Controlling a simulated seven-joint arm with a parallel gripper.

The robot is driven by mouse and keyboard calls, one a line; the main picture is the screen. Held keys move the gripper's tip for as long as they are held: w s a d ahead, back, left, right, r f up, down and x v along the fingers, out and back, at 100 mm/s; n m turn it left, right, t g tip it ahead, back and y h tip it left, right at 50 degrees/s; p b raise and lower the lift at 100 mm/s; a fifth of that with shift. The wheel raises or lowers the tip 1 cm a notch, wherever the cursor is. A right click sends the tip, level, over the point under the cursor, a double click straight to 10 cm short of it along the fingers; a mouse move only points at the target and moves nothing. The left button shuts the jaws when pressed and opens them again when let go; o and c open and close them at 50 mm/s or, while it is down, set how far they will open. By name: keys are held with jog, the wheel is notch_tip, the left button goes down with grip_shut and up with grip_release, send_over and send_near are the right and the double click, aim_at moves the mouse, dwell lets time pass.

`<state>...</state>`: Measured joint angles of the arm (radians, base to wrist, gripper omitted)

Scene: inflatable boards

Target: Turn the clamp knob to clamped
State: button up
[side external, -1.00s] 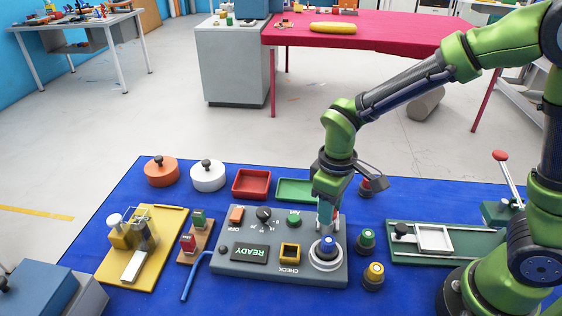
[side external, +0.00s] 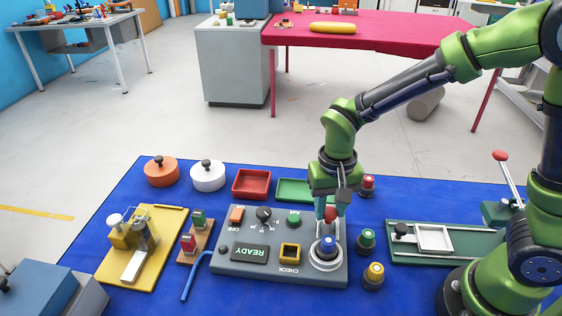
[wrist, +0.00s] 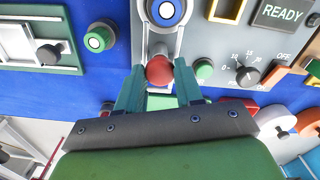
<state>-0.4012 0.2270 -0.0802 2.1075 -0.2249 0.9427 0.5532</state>
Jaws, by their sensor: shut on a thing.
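The clamp knob appears to be a grey lever with a red ball end (wrist: 159,70), running from a round hub with a blue centre (wrist: 166,10). In the side view the blue hub (side external: 328,246) sits on the right end of the grey control panel (side external: 225,268), and the red ball (side external: 331,213) shows behind it. My gripper (side external: 331,215) points down over the panel, its teal fingers on either side of the red ball. In the wrist view my gripper (wrist: 159,76) is shut on the ball. No clamped marking is readable.
The panel also carries a lit READY display (side external: 250,253), a black dial (side external: 264,214), a green button (side external: 294,219) and a yellow CHECK frame (side external: 290,252). Separate green (side external: 367,238) and yellow (side external: 374,273) buttons stand close on the right. A green tray (side external: 294,188) lies behind.

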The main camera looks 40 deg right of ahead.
aim_at(329, 211)
jog(key=m, duration=0.3)
jog(key=shift+m, duration=2.3)
jog(key=o, duration=1)
jog(key=shift+o, duration=0.2)
jog(key=shift+r, duration=0.1)
notch_tip(329, 211, up, 17)
